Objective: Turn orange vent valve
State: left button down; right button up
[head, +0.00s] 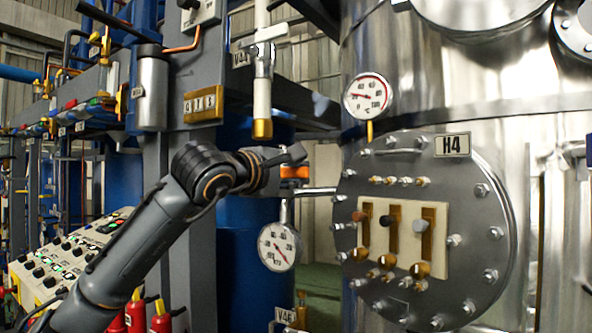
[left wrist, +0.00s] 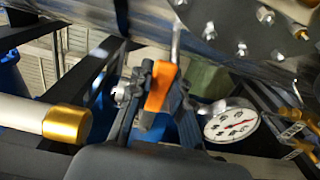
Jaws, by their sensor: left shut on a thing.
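The orange vent valve (head: 294,172) sits on a thin metal pipe beside the steel vessel, above a round gauge. In the left wrist view its orange handle (left wrist: 159,88) stands between the dark fingers. My left gripper (head: 288,157) reaches it from the left and is shut on the handle; its fingers (left wrist: 160,98) hide part of the valve body. My right gripper is in neither view.
A round gauge (head: 279,246) hangs just below the valve. A white pipe with a brass end (head: 262,128) comes down close above my wrist. The flanged H4 plate (head: 480,215) is at right. A control panel (head: 60,255) stands at lower left.

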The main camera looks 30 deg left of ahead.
pick_arm(q)
jog(key=shift+f, duration=0.15)
dwell(0.3)
jog(key=c, duration=1.2)
grip_release()
jog(key=shift+w, duration=0.1)
jog(key=s+a, duration=0.1)
jog(key=s, duration=1.1)
